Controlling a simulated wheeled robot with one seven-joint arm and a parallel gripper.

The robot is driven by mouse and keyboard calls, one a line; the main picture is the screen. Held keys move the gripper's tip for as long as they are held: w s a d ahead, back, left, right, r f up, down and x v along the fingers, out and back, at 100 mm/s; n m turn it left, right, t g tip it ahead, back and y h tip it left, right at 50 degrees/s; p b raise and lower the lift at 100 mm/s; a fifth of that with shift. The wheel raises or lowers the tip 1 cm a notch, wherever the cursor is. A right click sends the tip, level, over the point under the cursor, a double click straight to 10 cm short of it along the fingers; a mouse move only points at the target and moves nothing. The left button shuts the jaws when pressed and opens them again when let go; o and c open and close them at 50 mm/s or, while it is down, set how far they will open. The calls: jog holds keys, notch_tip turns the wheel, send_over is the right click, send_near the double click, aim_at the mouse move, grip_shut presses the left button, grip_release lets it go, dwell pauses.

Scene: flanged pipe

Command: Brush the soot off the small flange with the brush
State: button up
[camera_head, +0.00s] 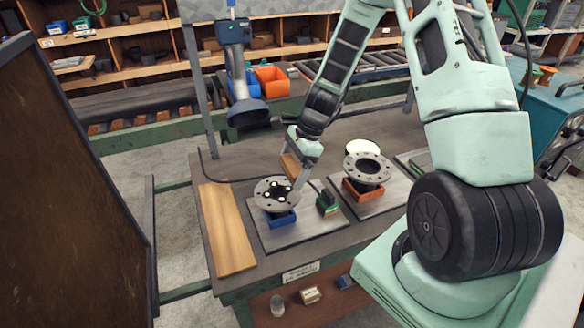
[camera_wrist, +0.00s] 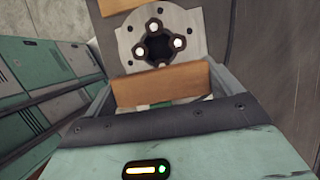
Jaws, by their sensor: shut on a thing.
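The small flange (camera_head: 270,187) is a grey disc on a blue stand (camera_head: 281,218), on a metal plate. In the wrist view the flange (camera_wrist: 127,42) shows a dark central opening with dark patches around it and several bright white round spots; I cannot tell which dark areas are soot. My gripper (camera_head: 299,163) is above and just right of the flange, shut on the wooden body of the brush (camera_head: 289,167). The brush (camera_wrist: 165,85) shows as a wooden block across the jaws in the wrist view. Its bristles are hidden, so contact with the flange cannot be told.
A larger flange (camera_head: 367,169) sits on an orange stand (camera_head: 362,191) to the right. A wooden board (camera_head: 227,228) lies at the bench's left. A blue-topped post with a lamp-like head (camera_head: 248,112) rises behind.

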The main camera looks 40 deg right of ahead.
jog(key=shift+f, duration=0.2)
jog(key=shift+f+b, duration=1.35)
jog(key=shift+f, duration=0.45)
